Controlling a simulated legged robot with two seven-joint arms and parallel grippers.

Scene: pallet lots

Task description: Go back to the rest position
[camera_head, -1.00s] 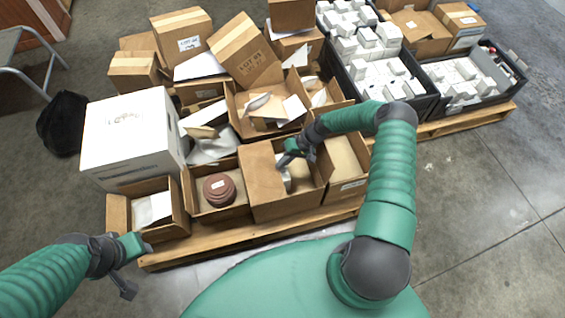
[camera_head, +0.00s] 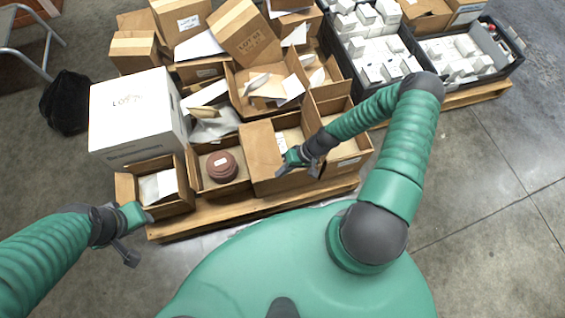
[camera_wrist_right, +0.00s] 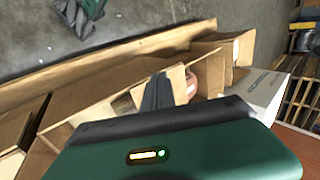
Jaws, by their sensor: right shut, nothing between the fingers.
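My right gripper (camera_head: 286,168) is shut and empty, above the front row of open cardboard boxes. It hangs over the front part of the tan box (camera_head: 262,160) to the right of the brown round stack. In the right wrist view its dark fingers (camera_wrist_right: 157,92) point at the boxes. My left gripper (camera_head: 136,238) is at the lower left, beside the pallet's front left corner and over the floor; the picture does not show clearly whether its jaws are apart. The inside of the box under the right gripper is partly hidden by the gripper and flap.
A wooden pallet (camera_head: 215,215) carries several open boxes, a white box (camera_head: 130,110) and a brown round stack (camera_head: 222,165). Dark crates (camera_head: 350,62) with white cartons stand at the back right. A chair (camera_head: 22,45) is at the left. The floor (camera_head: 480,200) at right is clear.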

